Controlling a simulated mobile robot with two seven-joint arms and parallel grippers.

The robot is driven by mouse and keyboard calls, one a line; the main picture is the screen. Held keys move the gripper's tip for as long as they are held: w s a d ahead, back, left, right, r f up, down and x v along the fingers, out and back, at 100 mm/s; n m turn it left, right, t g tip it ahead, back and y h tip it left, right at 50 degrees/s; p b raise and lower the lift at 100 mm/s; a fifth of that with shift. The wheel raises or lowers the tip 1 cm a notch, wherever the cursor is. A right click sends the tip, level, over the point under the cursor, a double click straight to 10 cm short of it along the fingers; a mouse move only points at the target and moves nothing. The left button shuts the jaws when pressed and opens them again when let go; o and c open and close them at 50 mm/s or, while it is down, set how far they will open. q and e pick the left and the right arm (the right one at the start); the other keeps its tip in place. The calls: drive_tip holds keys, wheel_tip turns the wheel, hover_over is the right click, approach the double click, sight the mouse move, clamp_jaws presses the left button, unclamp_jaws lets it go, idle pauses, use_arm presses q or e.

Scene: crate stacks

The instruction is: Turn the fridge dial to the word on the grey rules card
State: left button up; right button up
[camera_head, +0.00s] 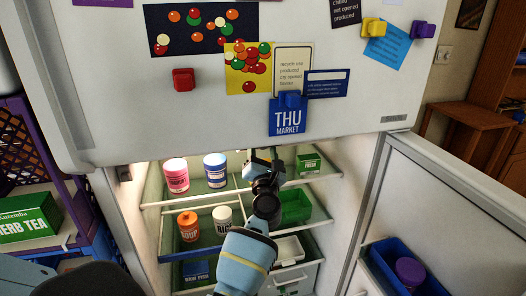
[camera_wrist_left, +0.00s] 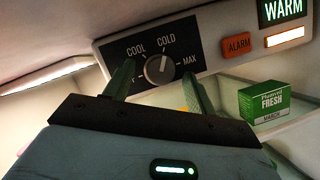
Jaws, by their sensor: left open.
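The fridge dial (camera_wrist_left: 159,69) is a round grey knob on a dark panel under the freezer door. Its white pointer mark points up, toward COLD. COOL, COLD and MAX are readable; a label at the left is mostly hidden by a finger. My left gripper (camera_wrist_left: 158,74) is open, one green finger on each side of the knob; I cannot tell whether they touch it. In the head view my left gripper (camera_head: 262,160) is inside the fridge top. A dark greyish card (camera_head: 346,11) is cut off at the top edge; a pale card (camera_head: 293,64) carries small text. My right gripper is out of view.
An orange ALARM button (camera_wrist_left: 236,46) and a WARM display (camera_wrist_left: 283,11) sit right of the dial. A green box (camera_wrist_left: 264,102) stands below them. Jars and bins fill the shelves. The fridge door (camera_head: 440,190) stands open at right.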

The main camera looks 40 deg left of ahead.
use_arm(q)
drive_tip(key=v, duration=0.7)
drive_tip(key=shift+s+d+f, duration=0.15)
drive_tip(key=shift+s+d, duration=0.05)
drive_tip(key=shift+s, duration=0.1)
drive_tip(key=shift+f, duration=0.1)
